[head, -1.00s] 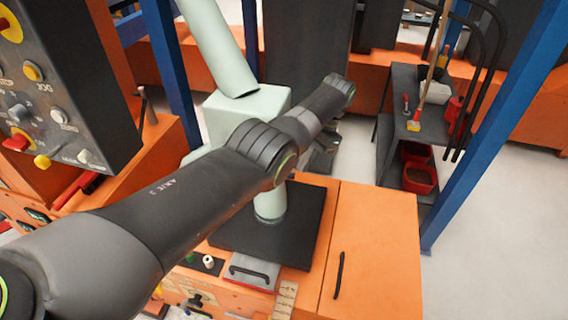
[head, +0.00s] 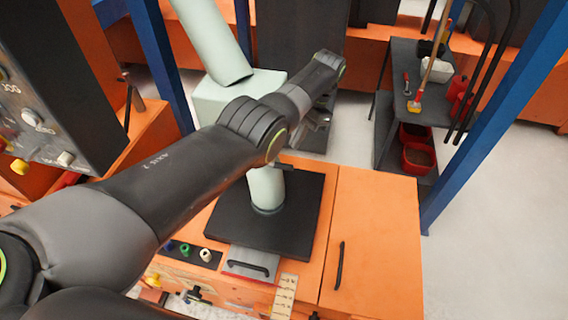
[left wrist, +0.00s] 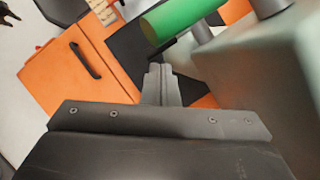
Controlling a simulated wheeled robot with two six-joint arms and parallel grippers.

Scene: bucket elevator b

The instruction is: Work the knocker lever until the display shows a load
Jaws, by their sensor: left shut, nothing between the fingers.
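My left gripper (head: 318,122) is beside the right side of the pale green housing (head: 215,102), partly hidden behind my own wrist. In the left wrist view its fingers (left wrist: 161,84) are closed together and empty. A green cylindrical grip (left wrist: 182,20), which looks like the knocker lever's handle, is just beyond the fingertips there, with a gap in the picture. In the head view my arm hides this grip. The display's readout is not visible in any view. My right gripper is not in view.
A dark control panel (head: 75,75) with knobs stands at the left. The housing stands over a black plate (head: 300,225) on an orange cabinet (head: 375,240). Blue posts (head: 490,115) and a dark shelf cart (head: 385,120) stand at the right. Pale floor beyond the cabinet is clear.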

